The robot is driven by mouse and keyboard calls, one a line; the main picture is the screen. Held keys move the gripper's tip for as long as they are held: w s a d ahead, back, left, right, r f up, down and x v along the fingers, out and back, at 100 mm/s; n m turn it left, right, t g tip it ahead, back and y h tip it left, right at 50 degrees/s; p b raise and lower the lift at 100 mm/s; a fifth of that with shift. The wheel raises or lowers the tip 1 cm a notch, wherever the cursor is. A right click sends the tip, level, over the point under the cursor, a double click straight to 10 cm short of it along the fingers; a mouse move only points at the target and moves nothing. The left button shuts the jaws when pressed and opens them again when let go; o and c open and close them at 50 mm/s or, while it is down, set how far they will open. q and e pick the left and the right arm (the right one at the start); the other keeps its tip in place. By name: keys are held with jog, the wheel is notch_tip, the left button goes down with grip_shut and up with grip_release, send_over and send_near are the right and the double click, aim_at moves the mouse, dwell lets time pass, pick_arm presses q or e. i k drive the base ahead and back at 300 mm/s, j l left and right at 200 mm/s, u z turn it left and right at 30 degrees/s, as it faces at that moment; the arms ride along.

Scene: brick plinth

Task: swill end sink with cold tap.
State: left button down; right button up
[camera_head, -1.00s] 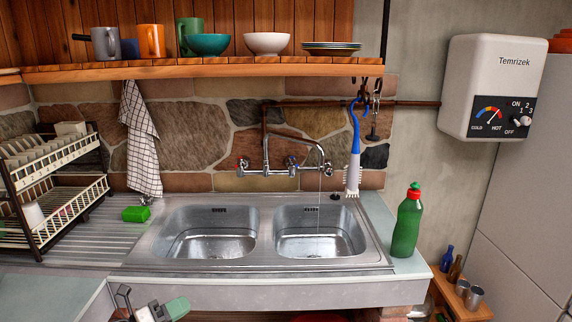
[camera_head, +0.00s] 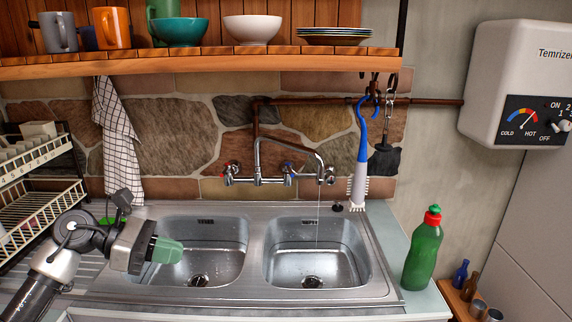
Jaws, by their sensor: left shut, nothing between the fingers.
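The steel unit (camera_head: 255,255) has a left basin (camera_head: 215,235) and a right basin (camera_head: 330,240). The wall tap (camera_head: 258,180) has a red-marked handle (camera_head: 228,172) on the left and a blue-marked handle (camera_head: 290,172) on the right. Its spout (camera_head: 300,152) reaches over the right basin, and a thin stream of water (camera_head: 318,228) falls from its end. My left gripper (camera_head: 180,250) is shut and empty, with green fingertips over the left part of the left basin. It is well apart from the tap. My right gripper is not in view.
A green bottle (camera_head: 423,255) stands on the counter right of the sink. A blue-handled brush (camera_head: 359,165) hangs from a hook beside the tap. A dish rack (camera_head: 40,195) stands at left. A shelf (camera_head: 230,64) with crockery runs above. Air over both basins is mostly free.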

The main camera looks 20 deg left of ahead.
aim_at(288, 166)
jog(key=i, duration=1.35)
